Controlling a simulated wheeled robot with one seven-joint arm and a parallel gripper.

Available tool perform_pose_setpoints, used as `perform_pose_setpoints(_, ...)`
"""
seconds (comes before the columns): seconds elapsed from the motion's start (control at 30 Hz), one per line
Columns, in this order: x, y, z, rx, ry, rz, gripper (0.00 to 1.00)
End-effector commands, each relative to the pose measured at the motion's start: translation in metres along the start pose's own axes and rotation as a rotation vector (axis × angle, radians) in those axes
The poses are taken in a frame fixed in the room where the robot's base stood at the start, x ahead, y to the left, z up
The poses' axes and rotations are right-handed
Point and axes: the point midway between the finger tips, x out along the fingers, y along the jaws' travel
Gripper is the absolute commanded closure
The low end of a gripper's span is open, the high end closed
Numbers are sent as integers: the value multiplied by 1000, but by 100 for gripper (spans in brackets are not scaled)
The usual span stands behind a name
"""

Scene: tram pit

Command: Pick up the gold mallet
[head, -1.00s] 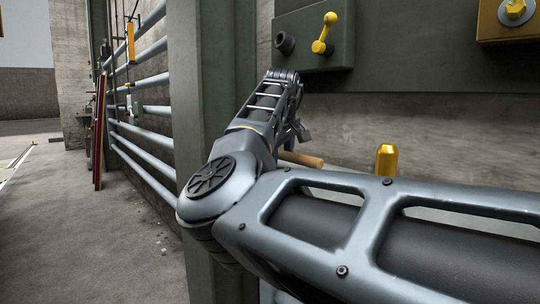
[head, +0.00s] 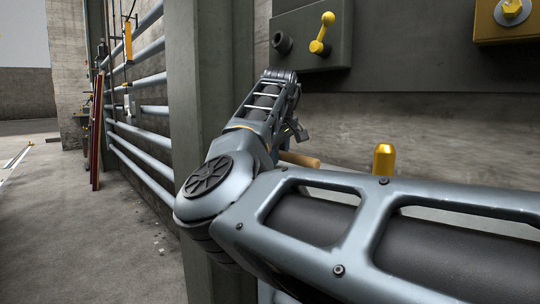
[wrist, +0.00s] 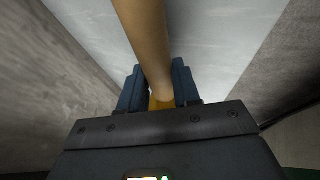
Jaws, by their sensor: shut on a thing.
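The mallet shows in the wrist view as a pale wooden handle (wrist: 146,40) that runs from the top edge down between my gripper's blue fingers (wrist: 160,88). A small gold part (wrist: 161,104) shows at its lower end, between the fingers. My gripper is shut on the mallet there. In the head view my gripper (head: 297,133) is mostly hidden behind my arm, and a rounded end of the wooden handle (head: 302,160) sticks out to the right just below it. The rest of the mallet is hidden.
A gold tapered object (head: 384,160) stands upright right of the handle, apart from it, its base hidden by my arm. A grey box with a yellow lever (head: 321,35) is above. A green-grey post (head: 200,80) and pipe railing (head: 150,50) are left; floor there is open.

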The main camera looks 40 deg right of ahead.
Motion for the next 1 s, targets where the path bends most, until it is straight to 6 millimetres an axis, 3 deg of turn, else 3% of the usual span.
perform_pose_setpoints(0.37,-3,0,-2,1,4,-2,100)
perform_pose_setpoints(0.6,-45,23,-16,3,0,3,100)
perform_pose_setpoints(1.0,-93,80,38,3,1,2,100)
